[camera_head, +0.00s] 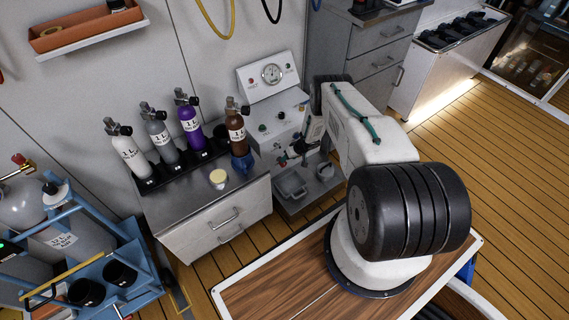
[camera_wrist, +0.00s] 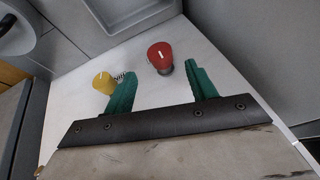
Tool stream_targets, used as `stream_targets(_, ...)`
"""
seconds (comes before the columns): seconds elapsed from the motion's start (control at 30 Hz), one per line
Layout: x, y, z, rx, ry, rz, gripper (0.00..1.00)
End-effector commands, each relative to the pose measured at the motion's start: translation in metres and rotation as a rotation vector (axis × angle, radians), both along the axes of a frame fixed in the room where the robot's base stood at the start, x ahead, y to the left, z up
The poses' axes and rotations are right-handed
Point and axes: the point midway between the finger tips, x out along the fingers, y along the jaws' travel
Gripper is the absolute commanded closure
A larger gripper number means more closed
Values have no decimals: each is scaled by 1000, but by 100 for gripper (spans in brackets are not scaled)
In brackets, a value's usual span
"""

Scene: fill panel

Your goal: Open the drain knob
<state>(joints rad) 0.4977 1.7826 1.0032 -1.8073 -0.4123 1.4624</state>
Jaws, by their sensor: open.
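The fill panel (camera_head: 270,110) is a light grey unit with a round gauge (camera_head: 271,73) and several knobs. In the wrist view a red knob (camera_wrist: 160,56) with a white mark stands on a white surface between my gripper's green fingers, slightly beyond their tips. A yellow knob (camera_wrist: 104,82) with a white mark sits left of it, beside the left finger. No label tells which is the drain knob. My gripper (camera_wrist: 162,71) is open with nothing between its fingers. In the head view it is at the panel's lower front, partly hidden by my arm.
A steel cabinet (camera_head: 215,227) left of the panel carries a row of labelled cylinders (camera_head: 190,122). A grey tray-like base (camera_head: 292,188) lies below the panel. A blue cylinder cart (camera_head: 140,258) stands at lower left. Grey drawers (camera_head: 375,45) stand behind; wooden floor is clear at right.

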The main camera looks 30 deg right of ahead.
Motion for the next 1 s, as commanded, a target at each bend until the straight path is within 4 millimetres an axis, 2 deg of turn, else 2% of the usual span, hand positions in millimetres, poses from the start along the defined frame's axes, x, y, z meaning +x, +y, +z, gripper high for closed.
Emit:
stream_targets(0.23, 13, 9, -34, -3, 1, 2, 43)
stream_targets(0.4, 21, 13, -49, -4, -2, 3, 43)
stream_targets(0.63, 25, 15, -58, -4, 0, 1, 43)
stream_targets(0.93, 26, 15, -59, -4, 0, 0, 43)
stream_targets(0.97, 26, 15, -59, -4, 0, 0, 46)
stream_targets(1.0, 26, 15, -59, -4, 0, 0, 57)
